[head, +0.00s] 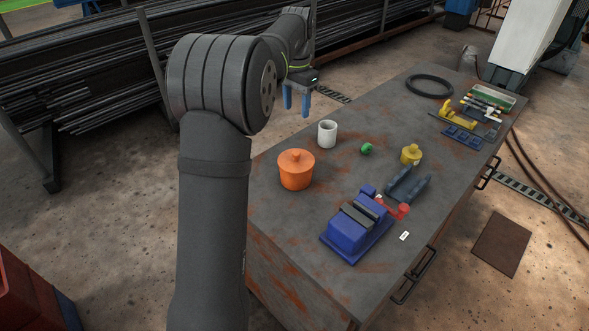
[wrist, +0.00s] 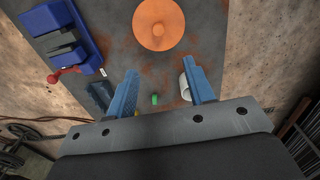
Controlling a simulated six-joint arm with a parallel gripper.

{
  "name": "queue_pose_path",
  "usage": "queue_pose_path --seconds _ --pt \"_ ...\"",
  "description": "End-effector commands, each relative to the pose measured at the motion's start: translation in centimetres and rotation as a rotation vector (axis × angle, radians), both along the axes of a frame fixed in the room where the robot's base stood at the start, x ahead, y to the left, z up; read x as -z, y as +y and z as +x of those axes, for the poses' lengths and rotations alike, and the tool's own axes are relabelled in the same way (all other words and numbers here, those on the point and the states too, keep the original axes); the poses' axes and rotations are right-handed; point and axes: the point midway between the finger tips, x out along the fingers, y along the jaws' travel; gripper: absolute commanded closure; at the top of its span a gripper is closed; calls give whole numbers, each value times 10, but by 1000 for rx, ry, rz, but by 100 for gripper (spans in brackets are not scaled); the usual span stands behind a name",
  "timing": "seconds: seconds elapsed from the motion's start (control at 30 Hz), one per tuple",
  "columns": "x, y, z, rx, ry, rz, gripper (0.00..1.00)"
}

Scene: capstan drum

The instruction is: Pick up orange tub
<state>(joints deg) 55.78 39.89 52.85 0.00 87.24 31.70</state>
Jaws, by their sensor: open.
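The orange tub (head: 296,172) stands upright with its lid and knob on the left part of the worktop in the head view. It also shows from above near the top of the wrist view (wrist: 158,25). My gripper (head: 296,112) has blue fingers pointing down and is above and beyond the tub, apart from it. In the wrist view my gripper (wrist: 164,78) is open and nothing is between its fingers. The tub lies ahead of the fingertips there and is fully visible.
A white cup (head: 327,134) stands just behind the tub. A green piece (head: 367,149), a yellow pot (head: 411,154) and a blue vise (head: 350,228) with a red handle share the grey worktop (head: 290,215). A black ring (head: 429,86) and tools lie at the far end.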

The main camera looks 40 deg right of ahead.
Motion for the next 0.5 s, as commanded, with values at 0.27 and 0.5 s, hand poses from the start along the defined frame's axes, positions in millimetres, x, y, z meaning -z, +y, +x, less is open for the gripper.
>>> queue_pose_path --seconds 0.27,0.5 --pt "62 1 -1 0 3 5 52" --pt "103 1 0 1 1 2 52"
